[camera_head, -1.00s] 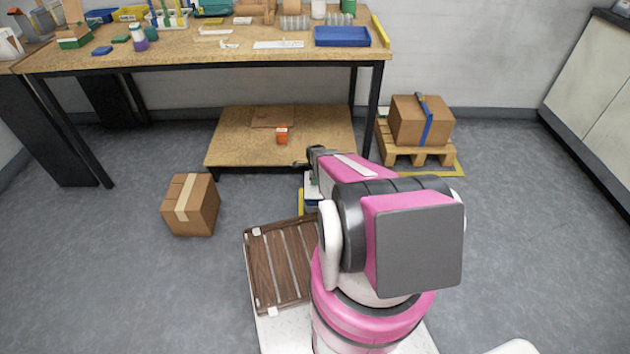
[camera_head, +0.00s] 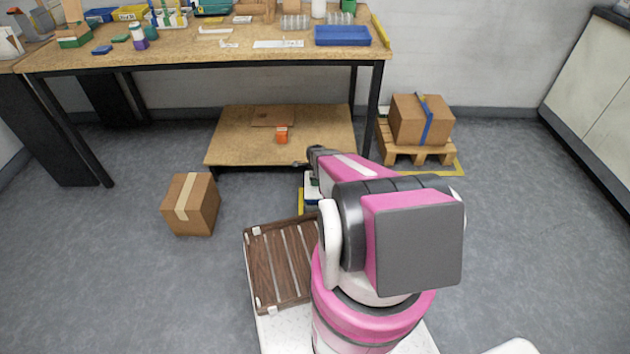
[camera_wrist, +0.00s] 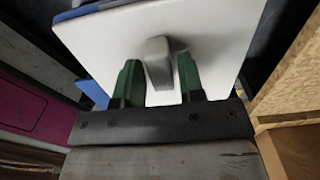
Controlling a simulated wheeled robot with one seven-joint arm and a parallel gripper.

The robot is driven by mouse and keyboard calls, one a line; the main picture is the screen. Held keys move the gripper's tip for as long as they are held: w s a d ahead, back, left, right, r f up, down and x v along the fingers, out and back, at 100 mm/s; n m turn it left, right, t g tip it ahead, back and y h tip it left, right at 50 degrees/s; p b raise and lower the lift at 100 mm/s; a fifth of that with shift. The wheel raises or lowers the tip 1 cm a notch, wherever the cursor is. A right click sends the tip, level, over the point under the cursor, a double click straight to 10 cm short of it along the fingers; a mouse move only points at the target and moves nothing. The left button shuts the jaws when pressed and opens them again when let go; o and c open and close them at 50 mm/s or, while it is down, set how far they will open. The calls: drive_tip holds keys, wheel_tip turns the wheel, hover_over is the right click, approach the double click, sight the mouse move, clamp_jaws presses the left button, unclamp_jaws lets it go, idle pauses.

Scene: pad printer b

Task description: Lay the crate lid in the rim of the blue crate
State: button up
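The crate lid (camera_wrist: 215,45) is a flat white panel with a grey block handle (camera_wrist: 158,62). It fills the upper middle of the wrist view. My gripper (camera_wrist: 160,82) has its two green fingers on either side of the handle, with narrow gaps showing beside it, so it looks open. Blue parts of the crate (camera_wrist: 93,92) show past the lid's left edge. In the head view, only a small white and blue piece of lid and crate (camera_head: 312,192) shows left of my arm. My arm hides the rest, and I cannot tell whether the lid sits fully in the rim.
A workbench (camera_head: 200,58) with a low wooden shelf (camera_head: 235,150) stands ahead. A cardboard box (camera_head: 190,205) is on the floor at left. A strapped box (camera_head: 420,120) sits on a small pallet (camera_head: 405,157) at right. A brown slatted tray (camera_head: 280,262) lies beside my arm's base.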

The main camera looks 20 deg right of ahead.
drive_tip(key=shift+r, duration=0.1)
idle(0.5)
drive_tip(key=shift+r, duration=1.4)
drive_tip(key=shift+o, duration=0.3)
drive_tip(key=o, duration=0.5)
drive_tip(key=shift+r, duration=0.15)
drive_tip(key=shift+r, duration=1.85)
